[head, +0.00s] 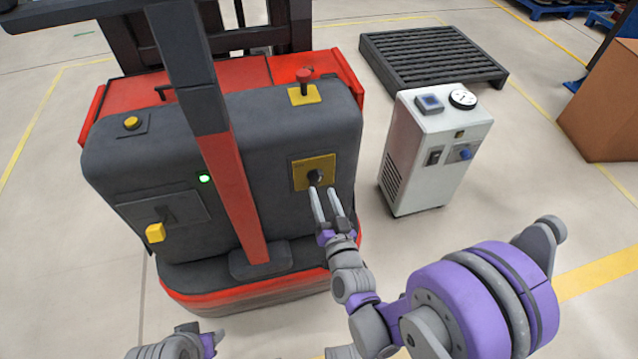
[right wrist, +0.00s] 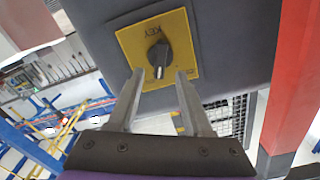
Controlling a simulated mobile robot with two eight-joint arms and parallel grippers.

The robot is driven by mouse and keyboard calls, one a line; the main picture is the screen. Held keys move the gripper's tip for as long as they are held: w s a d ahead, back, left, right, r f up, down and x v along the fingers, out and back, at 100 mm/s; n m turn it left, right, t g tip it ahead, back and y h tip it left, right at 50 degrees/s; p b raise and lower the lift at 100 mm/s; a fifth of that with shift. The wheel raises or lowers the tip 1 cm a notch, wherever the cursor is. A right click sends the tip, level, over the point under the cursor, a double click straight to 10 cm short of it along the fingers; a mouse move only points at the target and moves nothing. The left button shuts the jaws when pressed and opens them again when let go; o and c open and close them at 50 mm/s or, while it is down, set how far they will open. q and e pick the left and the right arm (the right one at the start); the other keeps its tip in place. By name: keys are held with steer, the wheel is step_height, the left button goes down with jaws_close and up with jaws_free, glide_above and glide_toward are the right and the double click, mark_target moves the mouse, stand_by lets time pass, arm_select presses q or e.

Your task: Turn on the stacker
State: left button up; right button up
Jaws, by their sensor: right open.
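The stacker (head: 115,155) is a red and dark grey machine with a mast post in front. On its front panel is a yellow key plate (head: 300,165) with a black rotary key switch (head: 315,177). In the right wrist view the plate (right wrist: 185,70) reads "KEY" and the dark knob (right wrist: 159,56) sits at its middle. My right gripper (head: 328,190) is open, its fingers pointing at the switch. In the right wrist view the knob lies just beyond the fingertips, about between them; contact cannot be told. A green light (head: 204,179) glows on the panel.
A red mushroom button (head: 304,75) stands on top of the stacker, and a yellow handle (head: 155,232) is at lower left. A white cabinet (head: 432,150) with a gauge stands close on the right. Behind it lies a dark slatted pallet (head: 430,55). A cardboard box (head: 605,105) is at far right.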

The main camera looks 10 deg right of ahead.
mark_target(318, 181)
steer(key=shift+w+a, duration=0.1)
steer(key=shift+w, duration=2.15)
steer(key=shift+c, duration=0.3)
jaws_close()
